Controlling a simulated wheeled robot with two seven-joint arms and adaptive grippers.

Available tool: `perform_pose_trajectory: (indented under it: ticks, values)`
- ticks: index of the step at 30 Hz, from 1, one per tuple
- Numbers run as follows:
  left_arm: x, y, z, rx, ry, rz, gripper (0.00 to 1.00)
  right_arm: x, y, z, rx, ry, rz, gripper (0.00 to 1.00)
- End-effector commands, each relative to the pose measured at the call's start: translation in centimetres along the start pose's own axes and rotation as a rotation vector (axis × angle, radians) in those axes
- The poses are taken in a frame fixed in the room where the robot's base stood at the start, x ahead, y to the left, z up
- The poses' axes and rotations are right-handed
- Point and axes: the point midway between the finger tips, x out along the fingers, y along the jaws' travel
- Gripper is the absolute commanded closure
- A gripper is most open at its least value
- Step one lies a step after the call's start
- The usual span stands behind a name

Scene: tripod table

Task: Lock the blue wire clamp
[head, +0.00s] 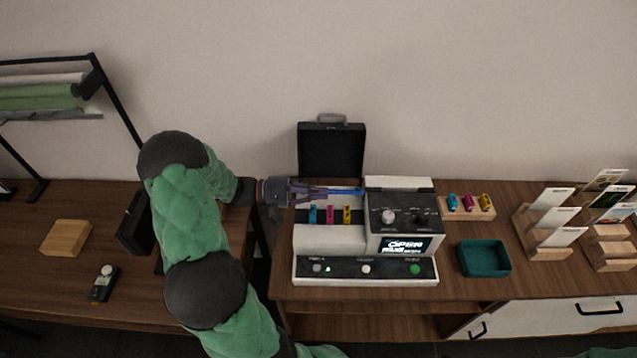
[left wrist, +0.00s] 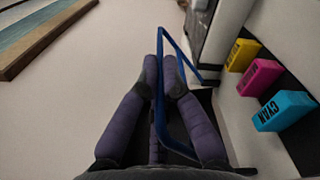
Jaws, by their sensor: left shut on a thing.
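The blue wire clamp (head: 347,190) is a thin blue wire frame at the back of a white and black machine (head: 303,243). In the left wrist view the clamp (left wrist: 183,52) shows as a bent loop rising between my fingers. My left gripper (head: 325,190) comes in from the left and is shut on the clamp's wire; its purple fingers (left wrist: 166,72) pinch it in the wrist view. The machine's screen (head: 403,246) reads "OPEN". Cyan (head: 312,215), magenta (head: 330,215) and yellow (head: 347,215) cartridges stand in front of the clamp. My right gripper is not in view.
A black open lid or case (head: 331,150) stands behind the machine. To its right are a wooden holder (head: 470,212) with colored pieces, a teal tray (head: 484,272) and card racks (head: 545,250). A wooden block (head: 66,238) lies on the left table.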

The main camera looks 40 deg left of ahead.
Motion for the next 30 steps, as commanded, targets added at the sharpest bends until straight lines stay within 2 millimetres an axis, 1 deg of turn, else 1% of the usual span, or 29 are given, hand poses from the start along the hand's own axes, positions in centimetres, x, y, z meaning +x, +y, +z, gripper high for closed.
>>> perform_pose_trajectory:
  ticks: [1, 9, 18, 24, 30]
  values:
    - [-0.1, -1.1, -0.2, 0.045, 0.004, 0.0, 1.0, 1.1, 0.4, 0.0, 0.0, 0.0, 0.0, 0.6]
    - [-0.1, -4.8, -0.2, 0.295, 0.004, 0.0, 1.0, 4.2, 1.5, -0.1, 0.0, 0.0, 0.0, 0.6]
    - [-0.1, -7.6, -0.7, 0.511, 0.004, 0.0, 1.0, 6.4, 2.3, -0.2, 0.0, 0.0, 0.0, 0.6]
    - [-0.1, -8.6, -1.1, 0.508, 0.004, 0.0, 1.0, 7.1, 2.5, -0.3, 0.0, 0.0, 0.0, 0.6]
    - [-0.1, -9.1, -1.3, 0.507, 0.004, 0.0, 1.0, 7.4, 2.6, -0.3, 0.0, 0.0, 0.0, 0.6]
